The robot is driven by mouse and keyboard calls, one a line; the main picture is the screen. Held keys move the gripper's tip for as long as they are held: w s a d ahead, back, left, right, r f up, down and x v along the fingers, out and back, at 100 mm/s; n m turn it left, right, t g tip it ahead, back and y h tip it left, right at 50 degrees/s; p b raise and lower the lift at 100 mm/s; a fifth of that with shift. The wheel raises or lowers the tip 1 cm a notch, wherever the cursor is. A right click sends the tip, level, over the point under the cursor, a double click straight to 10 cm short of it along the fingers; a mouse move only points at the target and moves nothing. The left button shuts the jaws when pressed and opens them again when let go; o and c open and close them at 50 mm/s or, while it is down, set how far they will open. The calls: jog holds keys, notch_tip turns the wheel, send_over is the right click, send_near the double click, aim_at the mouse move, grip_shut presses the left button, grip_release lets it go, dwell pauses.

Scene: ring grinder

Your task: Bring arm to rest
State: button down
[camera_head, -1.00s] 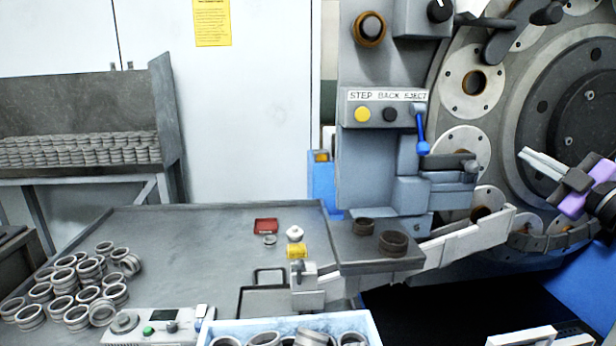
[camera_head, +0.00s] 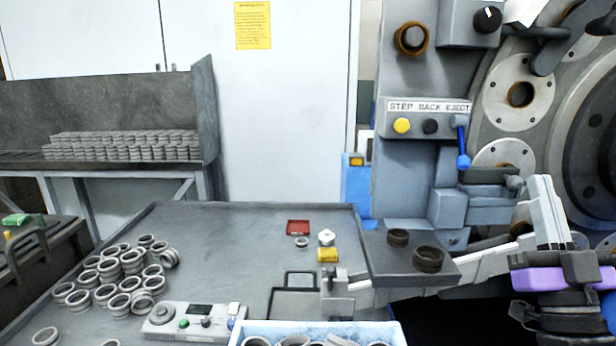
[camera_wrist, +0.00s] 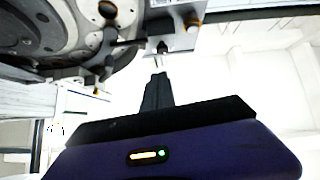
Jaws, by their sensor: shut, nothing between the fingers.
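My gripper (camera_head: 541,182) is at the right of the head view, in front of the grinder's face. Its pale fingers point upward above its purple body, closed together with nothing between them. In the wrist view the dark, shut fingers (camera_wrist: 158,78) stick up from the purple housing, with empty space around the tips. The arm behind the gripper is mostly cut off by the right edge of the head view.
The ring grinder (camera_head: 515,92) stands close behind my gripper, with a blue lever (camera_head: 462,150) and a chute (camera_head: 490,262) to its left. A table (camera_head: 225,235) carries loose rings (camera_head: 125,275). A blue bin (camera_head: 318,330) holds more rings.

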jog(key=s+a+f+m+g+h+p, duration=0.25)
jog(key=s+a+f+g, duration=0.2)
jog(key=s+f, duration=0.75)
jog(key=s+a+f+m+g+h+p, duration=0.1)
jog(key=s+a+f+m+g, duration=0.3)
jog(key=s+f, duration=0.8)
jog(key=s+a+f+n+g+y, duration=0.2)
jog(key=s+f+n, duration=0.1)
jog(key=s, duration=0.4)
jog(key=s+a+f+n+g+y+p, duration=0.1)
jog(key=s+a+f+n+g+y, duration=0.1)
jog(key=s, duration=0.5)
jog(key=shift+s+a+f+n+y, duration=0.15)
jog(key=shift+f+n+y, duration=0.4)
jog(key=shift+n+y, duration=0.2)
